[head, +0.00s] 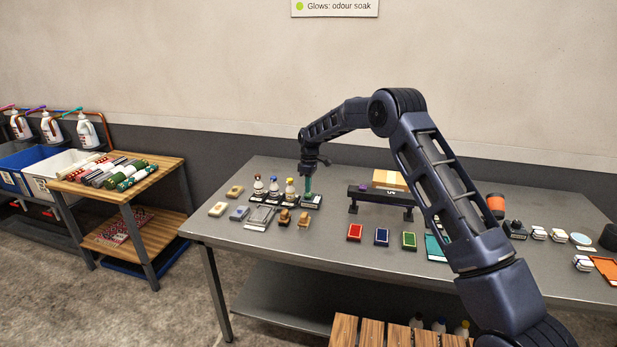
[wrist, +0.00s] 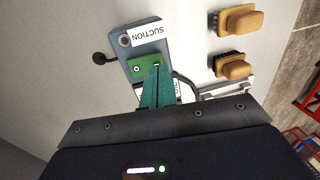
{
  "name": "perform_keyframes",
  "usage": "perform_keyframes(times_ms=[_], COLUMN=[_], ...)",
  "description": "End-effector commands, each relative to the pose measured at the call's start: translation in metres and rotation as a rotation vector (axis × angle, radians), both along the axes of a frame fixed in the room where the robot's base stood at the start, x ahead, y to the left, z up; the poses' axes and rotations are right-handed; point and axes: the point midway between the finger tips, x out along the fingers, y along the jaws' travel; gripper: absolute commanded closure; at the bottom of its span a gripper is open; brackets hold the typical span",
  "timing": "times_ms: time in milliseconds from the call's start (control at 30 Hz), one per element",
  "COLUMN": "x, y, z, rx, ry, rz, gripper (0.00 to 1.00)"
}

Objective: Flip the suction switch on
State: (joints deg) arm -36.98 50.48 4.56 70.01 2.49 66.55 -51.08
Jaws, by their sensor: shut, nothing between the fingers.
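The suction switch is a small grey-blue box (wrist: 128,47) on the table, with a white label reading SUCTION (wrist: 147,36). It has a round dark spot near one end and a green part (wrist: 137,68) bearing a pale round mark. A black ball on a short stalk (wrist: 100,58) sticks out beside the box. My gripper (wrist: 156,72) has its teal fingers shut and empty, pointing at the box. The tips overlap the green part in the wrist view; I cannot tell whether they touch. In the head view my gripper (head: 308,193) points down over the box, which is mostly hidden.
Close by stand several bottles (head: 273,186) and wooden-backed brushes (head: 284,216), also in the wrist view (wrist: 238,20). A black stand (head: 372,194) with a box on top is to the right. Red, blue and green pads (head: 381,237) lie in front.

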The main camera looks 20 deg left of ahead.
Motion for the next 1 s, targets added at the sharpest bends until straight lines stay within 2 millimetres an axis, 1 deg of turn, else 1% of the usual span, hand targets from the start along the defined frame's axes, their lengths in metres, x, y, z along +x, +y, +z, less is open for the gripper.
perform_keyframes(times_ms=[100, 233, 633, 800, 1000], x=[-0.001, -0.002, -0.003, -0.006, -0.004], y=[0.000, 0.000, 0.000, 0.000, -0.001], z=[-0.011, -0.017, -0.018, -0.023, -0.023], rx=[0.000, 0.000, 0.001, -0.002, -0.002], ry=[-0.001, -0.001, -0.004, -0.055, -0.052], rz=[-0.001, -0.001, 0.000, -0.002, -0.003], gripper=[1.00, 1.00, 1.00, 1.00, 1.00])
